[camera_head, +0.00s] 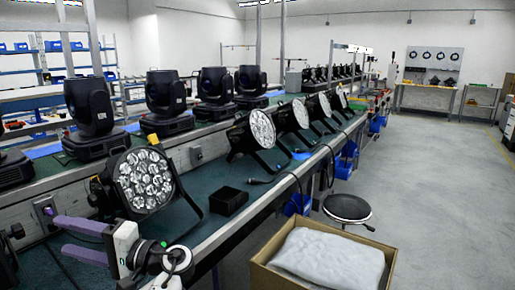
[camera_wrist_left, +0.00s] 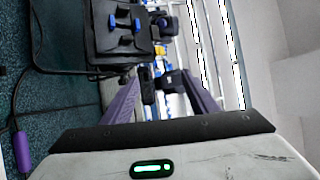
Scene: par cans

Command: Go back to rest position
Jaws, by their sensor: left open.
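My left gripper (camera_head: 62,236) is at the lower left of the head view, with its two purple fingers spread apart and nothing between them. It is in front of the nearest par can (camera_head: 145,180), which stands on the green-topped bench (camera_head: 225,225) with its lenses facing the aisle. In the left wrist view the open fingers (camera_wrist_left: 163,90) show with a gap between them. The black back of a light with blue knobs (camera_wrist_left: 122,25) is beyond them at the upper left. My right gripper is not in view.
More par cans (camera_head: 262,129) stand in a row along the bench. Moving-head lights (camera_head: 91,107) line the raised shelf behind. A small black tray (camera_head: 228,201) is on the bench. A cardboard box (camera_head: 262,276) holding a white bag (camera_head: 330,258) and a round stool (camera_head: 347,208) stand in the aisle. The floor at right is clear.

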